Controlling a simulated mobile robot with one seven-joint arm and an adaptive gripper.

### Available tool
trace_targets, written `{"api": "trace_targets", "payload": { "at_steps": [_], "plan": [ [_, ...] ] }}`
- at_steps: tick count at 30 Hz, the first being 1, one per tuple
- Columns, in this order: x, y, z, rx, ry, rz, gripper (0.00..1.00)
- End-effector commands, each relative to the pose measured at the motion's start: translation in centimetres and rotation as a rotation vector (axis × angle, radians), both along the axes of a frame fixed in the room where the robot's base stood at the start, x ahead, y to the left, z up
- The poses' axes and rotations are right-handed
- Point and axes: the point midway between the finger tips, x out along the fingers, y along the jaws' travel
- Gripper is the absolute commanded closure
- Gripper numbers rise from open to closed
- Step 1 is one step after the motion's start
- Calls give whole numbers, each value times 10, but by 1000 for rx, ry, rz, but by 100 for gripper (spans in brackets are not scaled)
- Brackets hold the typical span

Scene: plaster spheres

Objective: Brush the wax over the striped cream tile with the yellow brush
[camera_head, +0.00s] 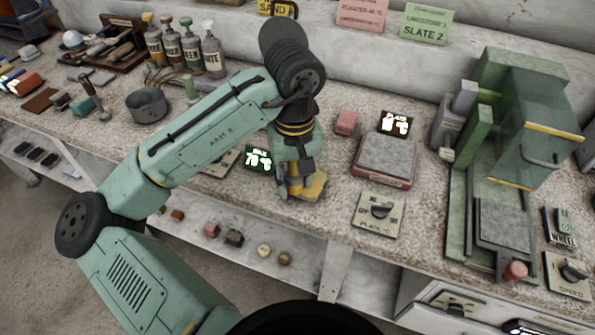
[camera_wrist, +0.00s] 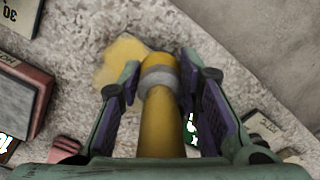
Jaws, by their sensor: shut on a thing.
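My gripper (camera_head: 288,188) is low over the middle of the bench, shut on the yellow brush. In the wrist view, the yellow brush (camera_wrist: 163,125) has a round handle with a grey band and stands between the two finger pads. Wax is not clearly visible.
A display reading about 70 °C (camera_head: 258,159) is left of my gripper. A grey-topped hot plate (camera_head: 386,155) and a dial panel (camera_head: 379,212) are to the right. A pink block (camera_head: 346,122) sits behind. A green press (camera_head: 530,110) stands far right. The bench's front edge is close.

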Motion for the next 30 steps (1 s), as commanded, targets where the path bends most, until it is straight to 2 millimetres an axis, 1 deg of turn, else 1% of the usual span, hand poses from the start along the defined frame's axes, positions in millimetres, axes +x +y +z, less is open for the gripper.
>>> {"api": "trace_targets", "payload": {
  "at_steps": [3,11,18,25,30],
  "plan": [
    [-5,1,0,0,0,-1,96],
    [-3,1,-1,0,0,-1,96],
    [10,-4,0,0,1,0,96],
    [17,-6,1,0,1,0,96],
    [28,-9,0,0,0,-1,96]
  ]
}}
